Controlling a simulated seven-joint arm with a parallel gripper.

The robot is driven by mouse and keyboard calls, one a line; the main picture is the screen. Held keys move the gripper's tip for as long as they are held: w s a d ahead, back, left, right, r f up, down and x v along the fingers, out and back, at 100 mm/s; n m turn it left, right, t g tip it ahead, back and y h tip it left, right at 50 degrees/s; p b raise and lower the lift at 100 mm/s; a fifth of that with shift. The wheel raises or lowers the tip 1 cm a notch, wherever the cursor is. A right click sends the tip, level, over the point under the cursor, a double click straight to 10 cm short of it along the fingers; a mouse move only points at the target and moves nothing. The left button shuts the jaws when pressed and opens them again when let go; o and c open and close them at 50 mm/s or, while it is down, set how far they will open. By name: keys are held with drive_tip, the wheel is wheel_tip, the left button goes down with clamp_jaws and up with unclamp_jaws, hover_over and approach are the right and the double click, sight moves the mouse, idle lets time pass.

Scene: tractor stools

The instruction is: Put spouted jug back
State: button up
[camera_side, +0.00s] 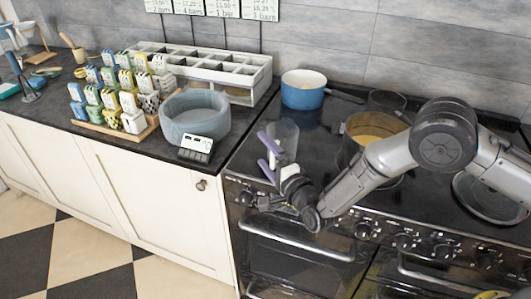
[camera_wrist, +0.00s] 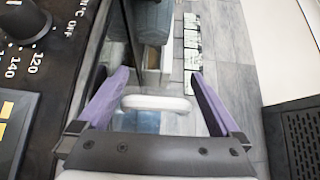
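A clear, see-through jug (camera_side: 288,132) shows at the left front of the black hob in the side view, partly behind my gripper's fingers. I cannot make out its spout. My gripper (camera_side: 262,148) is in front of the jug, with its two purple fingers spread apart. In the wrist view my gripper (camera_wrist: 160,75) is open, and a pale rounded bar, seemingly the jug's handle (camera_wrist: 156,103), lies between the fingers. A gap shows on each side of the bar, so the fingers do not appear shut on it.
A blue pan (camera_side: 302,96) and a pot with yellow contents (camera_side: 352,150) stand on the hob. Left on the counter are a grey ring-shaped tub (camera_side: 195,122), a small keypad device (camera_side: 196,149), a white compartment rack (camera_side: 258,72) and a tray of coloured blocks (camera_side: 120,132).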

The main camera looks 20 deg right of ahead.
drive_tip(key=shift+r, duration=0.15)
drive_tip(key=shift+s, duration=0.35)
drive_tip(key=s+d, duration=0.1)
drive_tip(key=s, duration=1)
drive_tip(key=shift+s, duration=0.15)
drive_tip(key=shift+d, duration=0.1)
